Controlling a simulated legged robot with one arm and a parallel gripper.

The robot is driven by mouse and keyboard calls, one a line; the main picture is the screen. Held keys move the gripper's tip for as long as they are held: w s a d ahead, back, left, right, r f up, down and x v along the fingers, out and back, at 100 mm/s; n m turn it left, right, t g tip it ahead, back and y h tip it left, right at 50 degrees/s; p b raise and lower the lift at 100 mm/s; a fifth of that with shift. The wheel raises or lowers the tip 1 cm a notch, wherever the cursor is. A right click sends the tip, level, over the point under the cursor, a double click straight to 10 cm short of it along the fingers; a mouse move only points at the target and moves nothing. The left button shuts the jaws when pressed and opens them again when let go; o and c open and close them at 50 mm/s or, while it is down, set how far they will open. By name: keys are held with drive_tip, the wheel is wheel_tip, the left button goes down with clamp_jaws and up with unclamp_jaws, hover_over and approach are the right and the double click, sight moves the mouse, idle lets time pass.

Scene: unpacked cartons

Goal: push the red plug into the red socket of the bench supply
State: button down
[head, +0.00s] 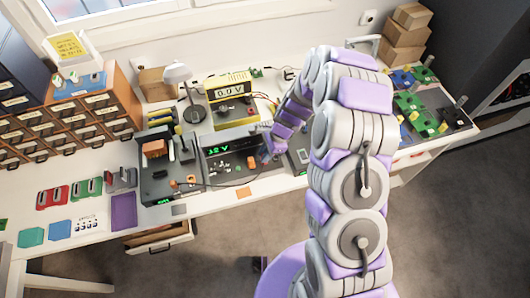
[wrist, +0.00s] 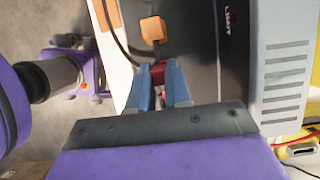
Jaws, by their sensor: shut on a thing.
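The bench supply (head: 222,160) is a dark box with green digits, in the middle of the bench. In the wrist view its dark panel (wrist: 195,45) fills the upper middle, beside a pale vented side. My gripper (head: 268,150) is at the supply's right end in the head view. In the wrist view its blue fingers (wrist: 163,80) are shut on the red plug (wrist: 158,71), close to the dark panel. The fingers hide part of the plug. I cannot make out the red socket or tell whether the plug touches it.
An orange block (wrist: 153,30) with a black cable lies just beyond the fingers. A yellow meter (head: 229,92) reading 0.0 V stands behind the supply, near a lamp (head: 178,75). Drawer cabinets (head: 85,125) stand at left. Green boards (head: 415,102) lie at right. The front-left bench edge has clear patches.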

drive_tip(key=shift+f, duration=0.3)
idle(0.6)
drive_tip(key=c, duration=1)
unclamp_jaws()
drive_tip(key=shift+r, duration=0.1)
drive_tip(key=p+v, duration=0.3)
drive_tip(key=v, duration=1.4)
drive_tip(key=s+r+n, duration=0.4)
drive_tip(key=s+r, duration=0.2)
drive_tip(key=r, duration=0.1)
drive_tip(key=s+d+r+n+h, duration=0.1)
drive_tip(key=s+d+r+n, duration=0.1)
drive_tip(key=s, duration=0.7)
drive_tip(key=s+d+r+n+h, duration=0.1)
drive_tip(key=s+d+r+n, duration=0.2)
drive_tip(key=s, duration=0.6)
drive_tip(key=s+d+r+n+h, duration=0.2)
drive_tip(key=s+r+n, duration=0.3)
drive_tip(key=s, duration=0.5)
drive_tip(key=shift+d+r+n+g, duration=0.25)
drive_tip(key=shift+r+n+g, duration=0.05)
drive_tip(key=shift+r+n, duration=0.1)
